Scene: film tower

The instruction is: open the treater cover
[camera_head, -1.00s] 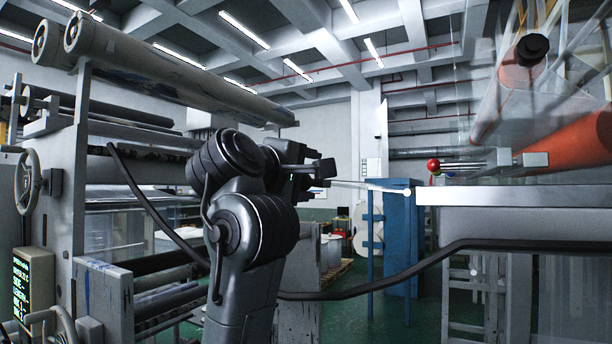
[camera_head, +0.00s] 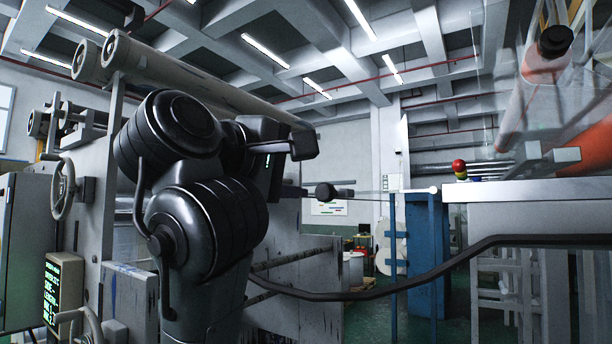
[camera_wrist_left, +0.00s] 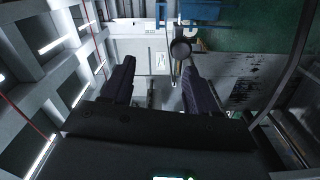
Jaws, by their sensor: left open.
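My left arm (camera_head: 200,225) rises large and close in the head view and hides part of the grey machine behind it. Its fingers do not show clearly there. In the left wrist view the left gripper (camera_wrist_left: 158,75) is open, with a dark finger on each side. A dark round knob on a thin rod (camera_wrist_left: 181,48) shows beyond the gap, close to the right finger's line; no contact shows. A similar dark knob (camera_head: 325,192) shows right of my arm in the head view. I cannot tell which panel is the treater cover. My right gripper is out of view.
The grey machine (camera_head: 128,290) with a handwheel (camera_head: 62,188) and a lit display (camera_head: 64,290) stands at left. Long rollers (camera_head: 165,72) run above. A blue cabinet (camera_head: 424,255) stands behind a sagging black hose (camera_head: 400,285). A pale-topped frame (camera_head: 540,190) is at right.

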